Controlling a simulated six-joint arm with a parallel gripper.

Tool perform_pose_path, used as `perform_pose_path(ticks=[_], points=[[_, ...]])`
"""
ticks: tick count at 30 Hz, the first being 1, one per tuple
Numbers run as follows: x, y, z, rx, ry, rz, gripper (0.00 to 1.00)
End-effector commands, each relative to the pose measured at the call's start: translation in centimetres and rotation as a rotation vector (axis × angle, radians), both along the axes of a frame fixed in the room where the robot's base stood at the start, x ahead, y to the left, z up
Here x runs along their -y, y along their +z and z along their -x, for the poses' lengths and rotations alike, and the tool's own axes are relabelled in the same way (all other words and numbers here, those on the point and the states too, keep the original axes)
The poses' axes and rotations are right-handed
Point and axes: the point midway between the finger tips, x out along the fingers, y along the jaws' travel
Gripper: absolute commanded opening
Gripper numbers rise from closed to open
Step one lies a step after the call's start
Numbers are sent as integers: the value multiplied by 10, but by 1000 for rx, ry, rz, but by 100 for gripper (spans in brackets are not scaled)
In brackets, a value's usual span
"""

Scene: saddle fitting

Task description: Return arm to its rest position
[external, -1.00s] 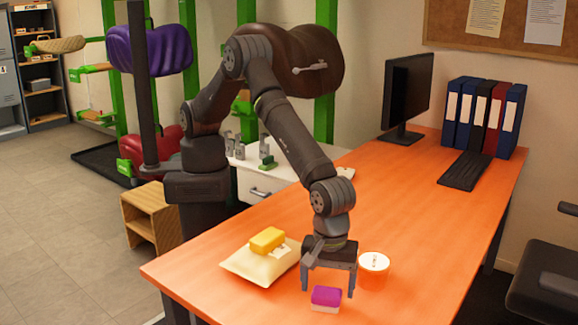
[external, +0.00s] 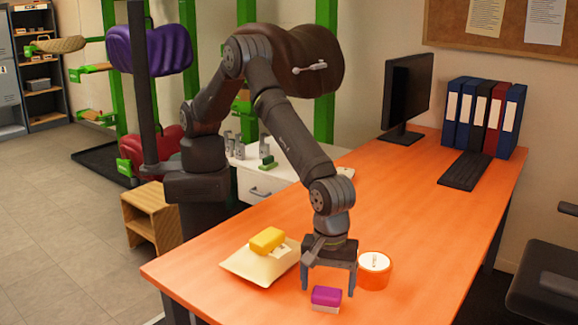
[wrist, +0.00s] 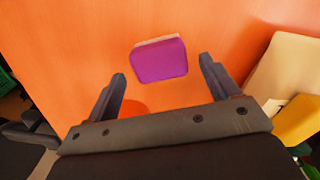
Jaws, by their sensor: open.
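My gripper (external: 328,287) is low over the front part of the orange table (external: 430,235), with its fingers pointing down. In the wrist view my gripper (wrist: 162,68) has its two fingers wide apart with nothing held between them. A purple sponge with a pale underside (external: 326,297) lies on the table close to the fingertips. The purple sponge also shows in the wrist view (wrist: 161,60), just beyond the gap between the fingers and apart from both.
A yellow sponge (external: 268,240) rests on a cream cushion-like pad (external: 245,264) left of my gripper. An orange tub with a white label (external: 375,270) stands close on the right. A monitor (external: 407,92), keyboard (external: 465,170) and binders (external: 484,115) are at the back. The table's middle is clear.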

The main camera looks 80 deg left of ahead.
Motion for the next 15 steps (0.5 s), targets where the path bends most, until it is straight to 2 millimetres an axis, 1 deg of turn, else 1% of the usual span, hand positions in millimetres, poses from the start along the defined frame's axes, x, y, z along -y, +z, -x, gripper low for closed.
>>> perform_pose_path(ticks=[1, 14, 15], points=[[0, 10, 0, 0, 0, 0, 80], [-1, 97, 0, 0, 0, 0, 80], [-2, 85, 1, -4, 0, -8, 80]])
